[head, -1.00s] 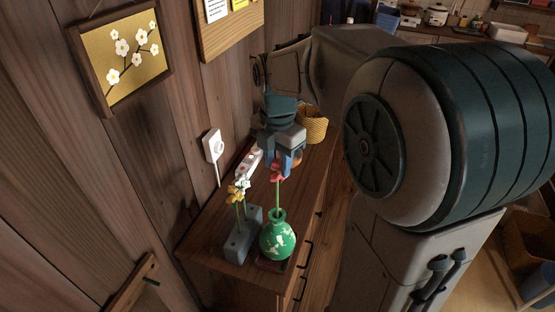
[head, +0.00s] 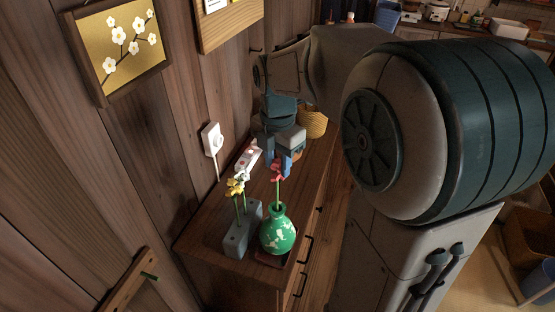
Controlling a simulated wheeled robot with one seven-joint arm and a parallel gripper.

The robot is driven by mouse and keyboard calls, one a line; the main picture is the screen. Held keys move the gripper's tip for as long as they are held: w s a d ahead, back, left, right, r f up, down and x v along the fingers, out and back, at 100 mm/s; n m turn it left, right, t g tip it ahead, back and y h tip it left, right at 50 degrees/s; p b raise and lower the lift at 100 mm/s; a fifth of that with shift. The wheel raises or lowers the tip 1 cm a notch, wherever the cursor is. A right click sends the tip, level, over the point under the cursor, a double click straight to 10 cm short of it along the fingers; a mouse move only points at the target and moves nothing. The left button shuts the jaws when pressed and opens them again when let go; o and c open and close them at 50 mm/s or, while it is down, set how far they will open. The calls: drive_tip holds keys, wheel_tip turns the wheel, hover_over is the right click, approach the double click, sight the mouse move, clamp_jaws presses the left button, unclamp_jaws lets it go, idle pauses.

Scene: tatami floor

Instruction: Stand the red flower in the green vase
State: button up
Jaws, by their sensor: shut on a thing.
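The red flower (head: 278,172) is upright, with its green stem running down to the mouth of the green vase (head: 278,237). The lower end of the stem is hidden, seemingly inside the neck. The vase is round with pale patches and stands upright on a small dark base near the front of the cabinet top. My gripper (head: 283,166) is above the vase and shut on the red flower near its head. The fingers are partly hidden behind the bloom.
A grey block (head: 240,230) holding yellow flowers (head: 236,188) stands just left of the vase. A white power strip (head: 248,157) and a yellow basket (head: 313,123) are farther back on the wooden cabinet (head: 212,217). The wall with an outlet (head: 212,138) is at left.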

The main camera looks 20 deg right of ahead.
sight(278, 176)
drive_tip(key=shift+f+b, duration=1.6)
drive_tip(key=shift+f, duration=0.8)
drive_tip(key=o, duration=1.1)
drive_tip(key=o, duration=0.6)
drive_tip(key=shift+r, duration=0.1)
wheel_tip(278, 176, up, 14)
drive_tip(key=shift+f+p, duration=0.15)
drive_tip(key=shift+p, duration=0.2)
